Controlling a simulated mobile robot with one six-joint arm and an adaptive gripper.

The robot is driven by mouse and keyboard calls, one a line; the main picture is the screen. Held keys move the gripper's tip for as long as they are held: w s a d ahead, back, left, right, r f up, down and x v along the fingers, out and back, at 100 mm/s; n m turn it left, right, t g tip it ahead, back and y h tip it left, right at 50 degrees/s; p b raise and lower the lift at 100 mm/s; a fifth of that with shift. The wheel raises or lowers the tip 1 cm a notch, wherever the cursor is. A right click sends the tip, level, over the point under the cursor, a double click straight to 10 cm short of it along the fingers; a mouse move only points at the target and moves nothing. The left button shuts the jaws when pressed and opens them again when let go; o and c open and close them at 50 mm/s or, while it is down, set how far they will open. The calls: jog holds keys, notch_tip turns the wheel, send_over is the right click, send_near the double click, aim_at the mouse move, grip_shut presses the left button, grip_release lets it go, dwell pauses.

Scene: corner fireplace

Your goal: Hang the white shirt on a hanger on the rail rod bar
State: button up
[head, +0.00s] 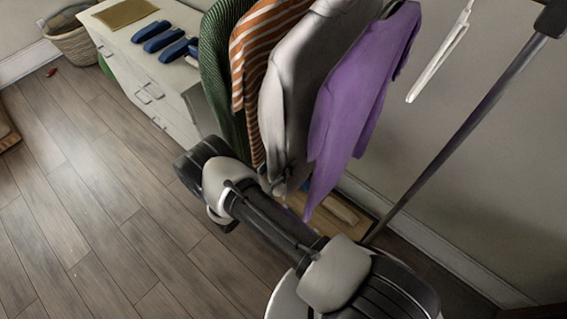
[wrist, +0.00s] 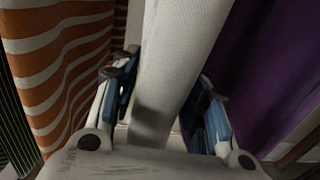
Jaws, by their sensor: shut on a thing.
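The white shirt (head: 290,85), greyish in shade, hangs between an orange-and-white striped garment (head: 258,45) and a purple shirt (head: 350,90) in the head view. Its top is cut off, so its hanger and the rail bar above it are out of sight. In the wrist view the white shirt (wrist: 180,50) runs between the two fingers of my gripper (wrist: 167,80), which is shut on it. In the head view my arm hides the gripper near the lower part of the shirts. A slanting rail post (head: 460,130) stands at the right.
An empty white hanger (head: 440,55) hangs right of the purple shirt. A green garment (head: 222,70) is at the left of the row. A white dresser (head: 140,75) with blue items (head: 160,38) stands behind, beside a wicker basket (head: 72,40). The wooden floor (head: 90,220) at left is mostly clear.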

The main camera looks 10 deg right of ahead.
aim_at(271, 172)
jog(key=shift+s+a+r, duration=0.1)
jog(key=shift+a+r, duration=0.05)
jog(key=shift+r, duration=0.35)
jog(key=shift+a, duration=0.1)
jog(key=shift+s+a+r+p, duration=0.15)
jog(key=shift+s+a+r, duration=0.2)
jog(key=shift+s+a, duration=0.15)
jog(key=shift+s+a+r+p, duration=0.15)
jog(key=shift+s+a+r, duration=0.25)
jog(key=shift+a, duration=0.2)
jog(key=shift+b+v, duration=0.9)
jog(key=shift+v, duration=2.6)
jog(key=shift+s, duration=0.1)
